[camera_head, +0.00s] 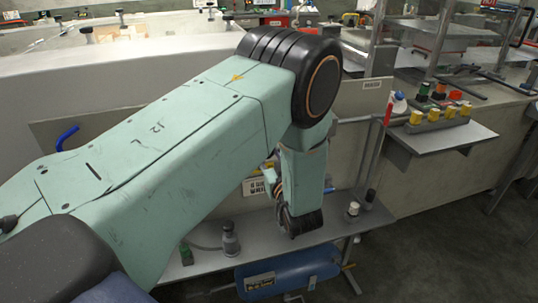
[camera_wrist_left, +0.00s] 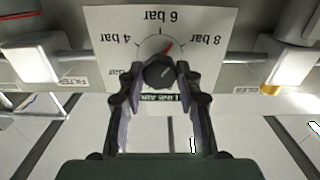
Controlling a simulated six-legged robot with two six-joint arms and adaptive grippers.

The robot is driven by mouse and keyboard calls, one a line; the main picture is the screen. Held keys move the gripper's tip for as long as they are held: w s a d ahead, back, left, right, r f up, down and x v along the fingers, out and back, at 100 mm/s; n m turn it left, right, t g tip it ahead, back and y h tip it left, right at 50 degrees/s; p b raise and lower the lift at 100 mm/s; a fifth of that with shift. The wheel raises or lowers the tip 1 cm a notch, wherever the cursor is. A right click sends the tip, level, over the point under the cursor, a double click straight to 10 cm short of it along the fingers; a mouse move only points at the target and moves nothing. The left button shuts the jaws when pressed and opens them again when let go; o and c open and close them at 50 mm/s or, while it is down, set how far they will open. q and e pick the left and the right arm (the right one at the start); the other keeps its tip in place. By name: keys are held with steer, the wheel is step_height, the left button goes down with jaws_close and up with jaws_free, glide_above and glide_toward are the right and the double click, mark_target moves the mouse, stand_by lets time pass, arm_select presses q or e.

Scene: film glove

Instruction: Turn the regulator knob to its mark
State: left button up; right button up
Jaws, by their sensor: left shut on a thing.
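The regulator knob (camera_wrist_left: 159,72) is dark and round, in front of a white dial plate (camera_wrist_left: 205,70) in the left wrist view. Its red pointer (camera_wrist_left: 168,47) points up and right, between the top label, 6 bar, and the right label, 8 bar. My left gripper (camera_wrist_left: 160,78) is shut on the knob, one finger on each side. In the head view my left gripper (camera_head: 298,222) hangs down by the panel behind the shelf, and my arm hides the knob. My right gripper is not in view.
Pipe fittings (camera_wrist_left: 36,60) flank the dial plate. In the head view a grey shelf (camera_head: 260,235) holds small fittings (camera_head: 230,240), with a blue tank (camera_head: 287,272) below. At right, a side shelf (camera_head: 440,138) carries yellow-capped parts (camera_head: 432,117). Floor at lower right is clear.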

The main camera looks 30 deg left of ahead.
arm_select(q)
steer(key=n, duration=0.4)
steer(key=shift+n+b, duration=0.3)
steer(key=shift+n, duration=1.2)
steer(key=o, duration=1.2)
steer(key=shift+c, duration=0.2)
